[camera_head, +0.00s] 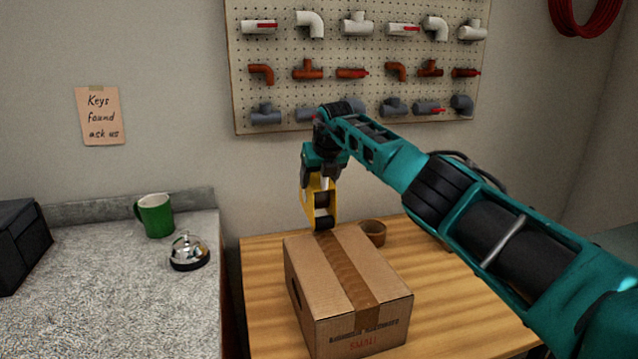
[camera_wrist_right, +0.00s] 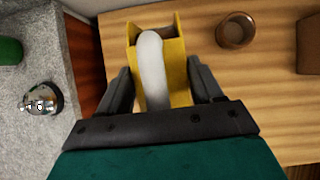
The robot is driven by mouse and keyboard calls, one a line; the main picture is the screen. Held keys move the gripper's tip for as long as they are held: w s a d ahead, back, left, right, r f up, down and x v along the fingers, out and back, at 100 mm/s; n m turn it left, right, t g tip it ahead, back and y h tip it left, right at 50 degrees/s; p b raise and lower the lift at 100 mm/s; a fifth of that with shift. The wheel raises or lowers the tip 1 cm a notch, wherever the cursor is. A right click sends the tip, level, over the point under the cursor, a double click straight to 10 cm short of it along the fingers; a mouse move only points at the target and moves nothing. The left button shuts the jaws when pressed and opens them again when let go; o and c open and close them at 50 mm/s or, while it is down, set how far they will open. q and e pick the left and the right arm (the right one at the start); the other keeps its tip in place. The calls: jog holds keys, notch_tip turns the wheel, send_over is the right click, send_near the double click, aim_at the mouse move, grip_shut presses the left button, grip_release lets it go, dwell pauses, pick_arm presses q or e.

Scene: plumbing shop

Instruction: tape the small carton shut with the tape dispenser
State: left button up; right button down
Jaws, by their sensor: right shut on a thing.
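The small carton (camera_head: 311,281) stands on the wooden table with its top flaps closed. A strip of brown tape (camera_head: 347,264) runs along its top seam and down over the near face. My right gripper (camera_head: 323,180) is shut on the yellow tape dispenser (camera_head: 309,200) and holds it at the far edge of the carton's top. I cannot tell whether the dispenser touches the carton. In the right wrist view, the dispenser (camera_wrist_right: 176,70) sits between the two fingers, and the carton is not visible. My left gripper is not in view.
A grey counter (camera_head: 120,290) at left holds a green mug (camera_head: 155,215), a bell (camera_head: 188,252) and a black box (camera_head: 18,243). A pegboard (camera_head: 285,90) with pipe fittings hangs behind.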

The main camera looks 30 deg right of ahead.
notch_tip(320, 180, up, 7)
jog(key=shift+f, duration=0.1)
dwell(0.3)
dwell(1.0)
